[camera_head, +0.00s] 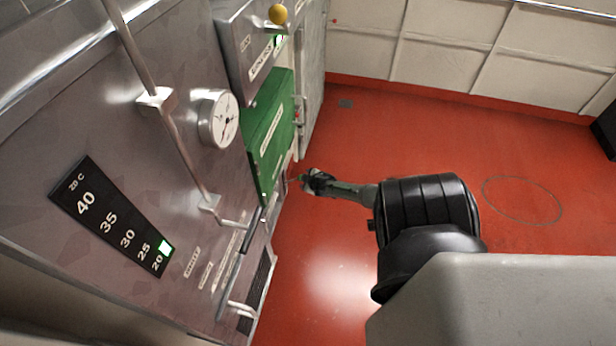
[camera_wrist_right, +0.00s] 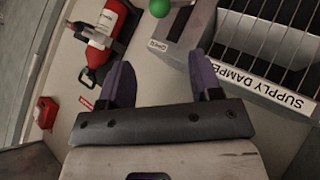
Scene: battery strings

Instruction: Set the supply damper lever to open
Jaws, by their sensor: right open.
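In the right wrist view a box carries the label SUPPLY DAMPER (camera_wrist_right: 275,90), beside a black-slatted grille (camera_wrist_right: 270,40). A green ball knob (camera_wrist_right: 160,8) shows at the top edge; it may be the lever's end, but its rod is not clear. A small label, possibly CLOSED (camera_wrist_right: 157,47), sits below it. My right gripper (camera_wrist_right: 159,62) is open and empty, its purple fingers apart and short of the knob. In the head view my right arm reaches left, its far end (camera_head: 310,181) near the green panel (camera_head: 270,130). My left gripper is not in view.
The head view shows a steel wall with a round gauge (camera_head: 219,119), a temperature scale (camera_head: 112,216) and a yellow ball knob (camera_head: 278,14). Red floor (camera_head: 400,130) is open to the right. A red fire extinguisher (camera_wrist_right: 103,30) shows in the wrist view.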

